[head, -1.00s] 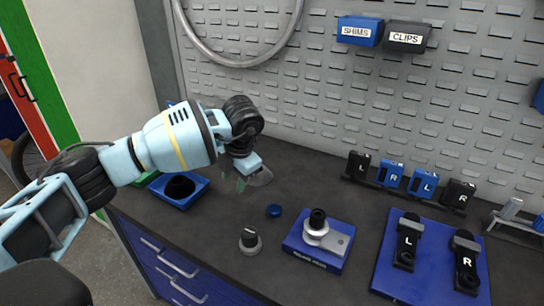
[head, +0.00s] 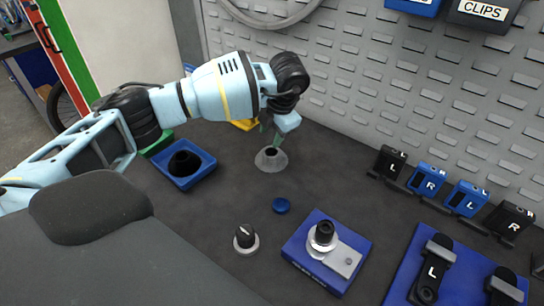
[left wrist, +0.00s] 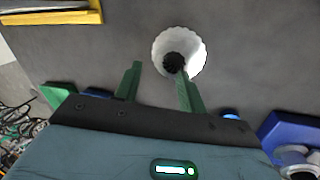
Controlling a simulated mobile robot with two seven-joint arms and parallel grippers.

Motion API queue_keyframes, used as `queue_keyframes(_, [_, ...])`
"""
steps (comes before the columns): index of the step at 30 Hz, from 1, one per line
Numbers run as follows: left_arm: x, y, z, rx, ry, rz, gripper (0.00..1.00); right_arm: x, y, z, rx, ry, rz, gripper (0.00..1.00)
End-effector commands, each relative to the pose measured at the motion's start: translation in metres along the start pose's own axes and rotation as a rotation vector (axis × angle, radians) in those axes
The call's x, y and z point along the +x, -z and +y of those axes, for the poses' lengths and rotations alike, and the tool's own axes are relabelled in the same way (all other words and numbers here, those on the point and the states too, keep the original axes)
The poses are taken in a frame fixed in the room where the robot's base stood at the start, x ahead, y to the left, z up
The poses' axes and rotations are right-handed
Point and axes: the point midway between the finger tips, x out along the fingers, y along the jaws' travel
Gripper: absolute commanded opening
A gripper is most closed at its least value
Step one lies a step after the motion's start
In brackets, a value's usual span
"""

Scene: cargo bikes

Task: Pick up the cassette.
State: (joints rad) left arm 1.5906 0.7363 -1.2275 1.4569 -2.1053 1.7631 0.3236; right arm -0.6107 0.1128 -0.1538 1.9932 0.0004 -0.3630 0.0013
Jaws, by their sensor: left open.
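The cassette is probably the pale grey, toothed cone (head: 271,160) with a dark centre, standing on the dark bench below my left gripper. In the left wrist view it is a white scalloped ring (left wrist: 196,44) around a dark hole. My left gripper (head: 270,133) is open, its green fingers pointing down just above and behind the cone. In the left wrist view the fingers (left wrist: 158,70) are spread apart; the right fingertip overlaps the ring's lower edge, the left one is clear of it. Nothing is between them. My right gripper is out of view.
A blue tray (head: 201,176) with a black round part stands left. A blue cap (head: 281,205), a black-and-silver knob (head: 245,239) and a blue block (head: 297,258) with a metal part are nearer. Labelled L and R blocks (head: 428,180) line the pegboard (head: 400,100).

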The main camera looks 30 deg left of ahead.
Motion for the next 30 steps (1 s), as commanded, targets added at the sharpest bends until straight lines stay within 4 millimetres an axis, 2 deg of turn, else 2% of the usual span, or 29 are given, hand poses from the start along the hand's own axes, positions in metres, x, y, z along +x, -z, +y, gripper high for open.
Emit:
queue_keyframes(7, [0.010,0.001,0.000,0.000,0.000,0.001,0.41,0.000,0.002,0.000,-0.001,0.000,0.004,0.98])
queue_keyframes(15, [0.046,0.003,-0.002,0.001,0.000,0.001,0.41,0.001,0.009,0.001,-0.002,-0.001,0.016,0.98])
queue_keyframes(18, [0.054,0.003,-0.002,0.001,0.000,0.001,0.41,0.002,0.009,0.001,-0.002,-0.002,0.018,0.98])
queue_keyframes(26, [0.056,0.003,-0.002,0.001,0.000,-0.001,0.41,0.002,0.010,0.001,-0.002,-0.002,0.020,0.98])
queue_keyframes(30, [0.056,0.003,-0.002,0.001,0.000,-0.001,0.24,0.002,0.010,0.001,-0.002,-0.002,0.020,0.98])
